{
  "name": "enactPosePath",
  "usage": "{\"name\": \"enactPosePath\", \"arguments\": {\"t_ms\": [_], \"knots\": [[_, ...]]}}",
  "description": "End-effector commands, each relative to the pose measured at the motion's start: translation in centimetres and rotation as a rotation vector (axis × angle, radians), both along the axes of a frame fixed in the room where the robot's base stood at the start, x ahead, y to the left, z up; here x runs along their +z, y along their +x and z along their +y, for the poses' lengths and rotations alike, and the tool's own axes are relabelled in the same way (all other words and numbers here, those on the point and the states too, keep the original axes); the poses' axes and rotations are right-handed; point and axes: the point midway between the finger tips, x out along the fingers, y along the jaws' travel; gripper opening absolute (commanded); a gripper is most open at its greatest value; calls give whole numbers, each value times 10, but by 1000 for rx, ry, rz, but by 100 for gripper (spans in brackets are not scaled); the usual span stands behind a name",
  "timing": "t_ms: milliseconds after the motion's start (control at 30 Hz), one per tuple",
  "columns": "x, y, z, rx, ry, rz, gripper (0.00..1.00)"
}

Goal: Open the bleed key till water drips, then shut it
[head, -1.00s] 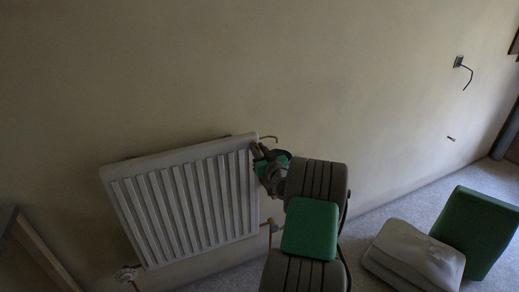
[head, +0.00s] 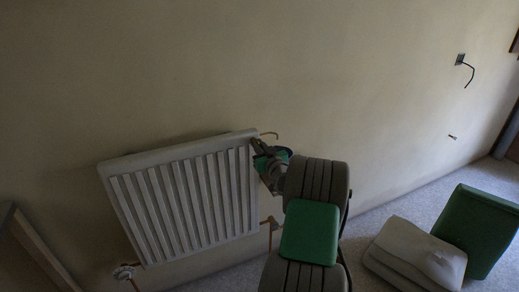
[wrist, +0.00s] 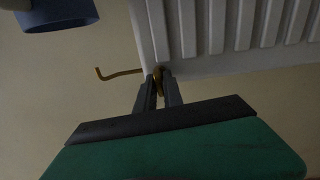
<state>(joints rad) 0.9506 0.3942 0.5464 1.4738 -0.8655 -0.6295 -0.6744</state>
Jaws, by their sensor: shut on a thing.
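A white ribbed radiator (head: 185,195) hangs on the wall. A thin bent brass spout (head: 269,134) sticks out to the right of its top corner; the wrist view also shows this spout (wrist: 118,73). My gripper (head: 258,148) is at that corner. In the wrist view my gripper (wrist: 158,88) is shut on a small brass piece, which I take to be the bleed key (wrist: 158,76), right against the radiator's edge. The fingers hide part of the key, so its angle is unclear. I see no water drops. A blue cup (wrist: 60,14) shows at the wrist view's upper left.
Copper pipes with a valve (head: 125,272) meet the radiator's lower corners. A grey cushion-like stack (head: 415,252) and a green block (head: 477,232) lie on the floor at right. A cable (head: 468,72) sticks out of the wall. The wall around the radiator is bare.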

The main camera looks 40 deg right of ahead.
Motion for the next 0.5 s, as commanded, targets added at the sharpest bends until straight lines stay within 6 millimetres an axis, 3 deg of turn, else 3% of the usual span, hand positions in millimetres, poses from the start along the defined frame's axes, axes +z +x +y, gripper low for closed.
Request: {"name": "enactPosePath", "arguments": {"t_ms": [500], "knots": [[-15,0,2,-3,-402,114,0]]}}
